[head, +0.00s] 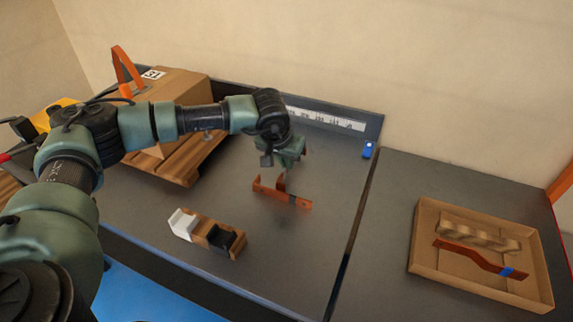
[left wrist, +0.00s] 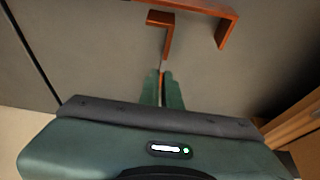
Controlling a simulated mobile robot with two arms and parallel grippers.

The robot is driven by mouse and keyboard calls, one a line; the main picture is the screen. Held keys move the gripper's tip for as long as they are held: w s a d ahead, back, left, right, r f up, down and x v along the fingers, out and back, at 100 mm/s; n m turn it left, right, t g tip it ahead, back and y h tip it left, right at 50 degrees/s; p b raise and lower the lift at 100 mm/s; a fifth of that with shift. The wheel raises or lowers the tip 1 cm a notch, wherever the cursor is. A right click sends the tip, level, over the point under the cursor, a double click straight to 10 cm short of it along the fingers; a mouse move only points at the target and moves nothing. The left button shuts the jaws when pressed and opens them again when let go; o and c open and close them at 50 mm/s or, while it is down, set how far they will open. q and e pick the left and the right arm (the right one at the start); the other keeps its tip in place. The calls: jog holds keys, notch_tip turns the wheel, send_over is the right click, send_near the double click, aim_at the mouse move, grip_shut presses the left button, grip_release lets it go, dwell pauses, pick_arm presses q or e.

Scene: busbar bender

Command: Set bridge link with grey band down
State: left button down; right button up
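A copper-coloured bridge link (head: 270,190) with a dark grey band shows below my left gripper (head: 286,164) in the head view. It has a bent-up left end and an upright part near its middle. In the left wrist view copper parts of it (left wrist: 228,28) show ahead of the fingers, and its band is not visible. My left gripper's fingers (left wrist: 163,76) are close together with a thin strip of copper between them. Whether the link touches the table is hard to tell. My right gripper is not in view.
A wooden block with white and black ends (head: 209,233) lies on the dark table. A cardboard tray (head: 424,238) at right holds a blue-banded copper link (head: 470,256) and a wavy tan piece (head: 478,237). A cardboard box (head: 178,86) stands on a pallet (head: 180,166) behind my arm.

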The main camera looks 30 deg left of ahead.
pick_arm(q)
jog(key=shift+f, duration=0.85)
jog(key=c, duration=1.6)
grip_release()
